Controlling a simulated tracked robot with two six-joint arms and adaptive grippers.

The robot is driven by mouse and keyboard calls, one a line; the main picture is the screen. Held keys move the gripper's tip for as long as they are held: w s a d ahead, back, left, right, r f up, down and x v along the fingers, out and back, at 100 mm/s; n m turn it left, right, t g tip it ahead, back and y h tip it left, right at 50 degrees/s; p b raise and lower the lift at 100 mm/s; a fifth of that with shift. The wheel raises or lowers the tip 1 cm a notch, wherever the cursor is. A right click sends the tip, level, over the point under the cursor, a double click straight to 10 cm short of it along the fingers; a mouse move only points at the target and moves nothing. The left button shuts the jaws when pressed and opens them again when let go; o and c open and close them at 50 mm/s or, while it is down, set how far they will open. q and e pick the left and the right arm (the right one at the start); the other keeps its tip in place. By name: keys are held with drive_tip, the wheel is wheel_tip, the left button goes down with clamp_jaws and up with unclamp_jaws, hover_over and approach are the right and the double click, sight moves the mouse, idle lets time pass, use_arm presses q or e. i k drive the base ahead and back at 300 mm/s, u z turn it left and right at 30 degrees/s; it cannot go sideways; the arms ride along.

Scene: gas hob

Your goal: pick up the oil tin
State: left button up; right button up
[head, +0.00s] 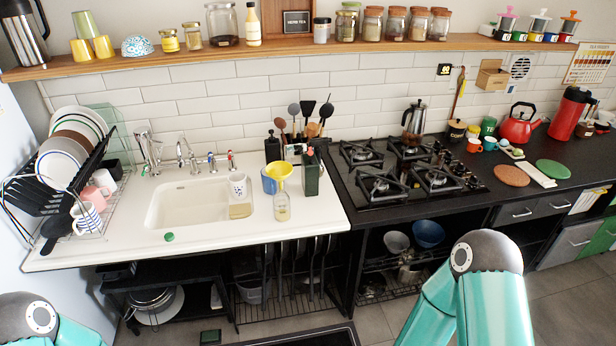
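A dark green tin with a small spout on top, which looks like the oil tin (311,176), stands upright on the white counter near its right end, just left of the hob. A blue container with a yellow funnel (276,178) and a clear bottle (282,207) stand close to its left. Utensils in a holder are close behind it. Only teal links of my two arms show at the bottom edge, well in front of the counter. Neither gripper is in view, so what they hold is hidden.
A sink (188,204), a glass (238,186) and a dish rack (75,190) are to the left. The counter's front strip before the tin is clear.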

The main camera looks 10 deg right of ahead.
sight(310, 167)
drive_tip(key=u, duration=0.05)
drive_tip(key=i, duration=0.9)
drive_tip(key=z, duration=0.1)
